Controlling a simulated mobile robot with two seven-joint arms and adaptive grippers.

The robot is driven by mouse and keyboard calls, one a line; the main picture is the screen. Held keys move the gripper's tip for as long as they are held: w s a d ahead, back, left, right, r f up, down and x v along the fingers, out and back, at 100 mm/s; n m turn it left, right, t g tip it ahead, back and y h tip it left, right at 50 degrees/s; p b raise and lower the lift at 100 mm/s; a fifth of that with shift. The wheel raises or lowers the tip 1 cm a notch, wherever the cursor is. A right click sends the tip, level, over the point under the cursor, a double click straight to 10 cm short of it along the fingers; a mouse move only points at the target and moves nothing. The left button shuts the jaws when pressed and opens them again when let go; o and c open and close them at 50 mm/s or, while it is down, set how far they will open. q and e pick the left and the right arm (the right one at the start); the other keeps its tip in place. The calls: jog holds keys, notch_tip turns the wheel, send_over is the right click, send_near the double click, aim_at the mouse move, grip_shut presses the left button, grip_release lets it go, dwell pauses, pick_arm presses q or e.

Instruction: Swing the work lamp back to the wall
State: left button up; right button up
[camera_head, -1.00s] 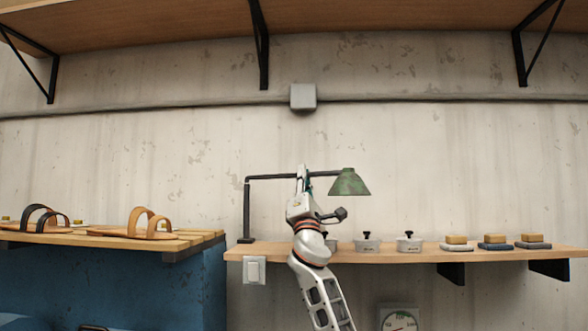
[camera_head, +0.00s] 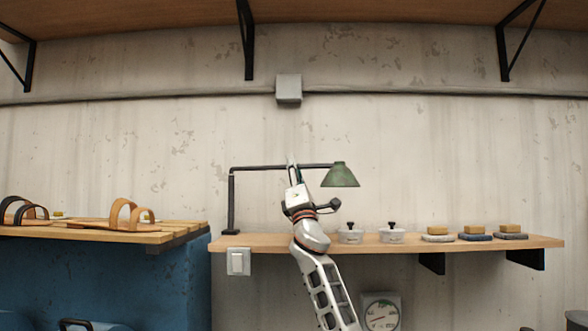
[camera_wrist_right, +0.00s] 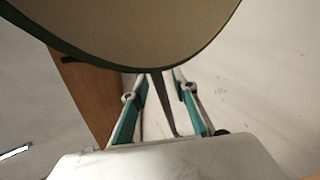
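The work lamp has a dark post (camera_head: 231,205) standing at the left end of the wooden shelf, a long horizontal arm (camera_head: 262,167), and a green cone shade (camera_head: 340,175) at the arm's right end. My right gripper (camera_head: 291,163) is at the middle of the lamp arm, left of the shade. In the right wrist view the shade's underside (camera_wrist_right: 140,25) fills the top, and a dark bar (camera_wrist_right: 160,95) shows between my gripper's teal fingers (camera_wrist_right: 160,76), with gaps on both sides. The fingers are part open. My left gripper is not in view.
The wooden shelf (camera_head: 475,243) holds lidded pots (camera_head: 391,234) and several brushes or blocks (camera_head: 474,232) on the right. A switch (camera_head: 238,262) sits below its left end. Sandals (camera_head: 127,216) lie on a slatted bench (camera_head: 160,237) at left.

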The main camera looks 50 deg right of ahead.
jog(key=shift+s+a+f, duration=0.2)
jog(key=shift+a+f, duration=0.05)
jog(key=shift+f, duration=0.15)
jog(key=v, duration=1.1)
